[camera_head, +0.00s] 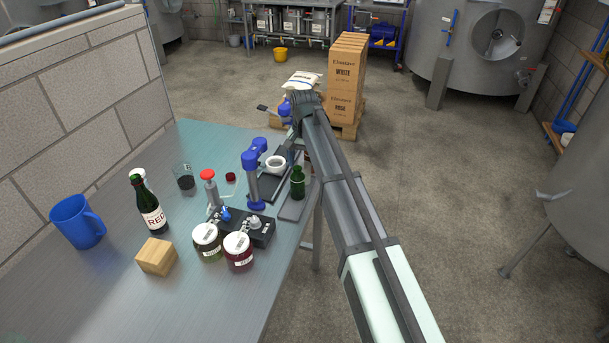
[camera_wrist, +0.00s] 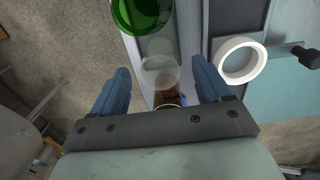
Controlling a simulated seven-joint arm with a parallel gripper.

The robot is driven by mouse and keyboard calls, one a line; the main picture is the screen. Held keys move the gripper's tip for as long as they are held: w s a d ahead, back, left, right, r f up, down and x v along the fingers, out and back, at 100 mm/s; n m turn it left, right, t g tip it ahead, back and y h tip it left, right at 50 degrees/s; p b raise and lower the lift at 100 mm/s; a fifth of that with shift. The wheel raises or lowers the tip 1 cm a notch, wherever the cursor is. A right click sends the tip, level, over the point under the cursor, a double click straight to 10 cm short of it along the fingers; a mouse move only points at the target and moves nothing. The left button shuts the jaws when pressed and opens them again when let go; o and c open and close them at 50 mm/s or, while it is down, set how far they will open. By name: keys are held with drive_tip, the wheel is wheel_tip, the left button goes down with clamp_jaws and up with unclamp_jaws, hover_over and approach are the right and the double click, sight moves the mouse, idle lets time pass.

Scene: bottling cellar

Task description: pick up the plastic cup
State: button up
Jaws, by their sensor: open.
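My gripper (camera_wrist: 161,80) is open in the wrist view, its two blue fingers apart. A clear cup (camera_wrist: 163,83) with brownish contents shows between the fingers, its pale rim towards the top of the picture. I see no finger clearly touching it, and the hand hides its lower end. In the head view a small reddish-brown part (camera_head: 308,161), perhaps this cup, shows beside my arm behind the green bottle. My arm hides most of that spot and my gripper there.
A green bottle (camera_head: 298,184) stands close to the cup, also in the wrist view (camera_wrist: 141,12). A white ring (camera_wrist: 240,60) lies to its right. Jars (camera_head: 238,250), a wooden block (camera_head: 156,257), a wine bottle (camera_head: 150,205) and a blue mug (camera_head: 78,222) stand farther left on the table.

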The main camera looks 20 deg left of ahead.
sight(304, 172)
drive_tip(key=shift+w+f, duration=0.1)
drive_tip(key=shift+f, duration=2.25)
drive_tip(key=shift+c, duration=0.3)
drive_tip(key=c, duration=1.1)
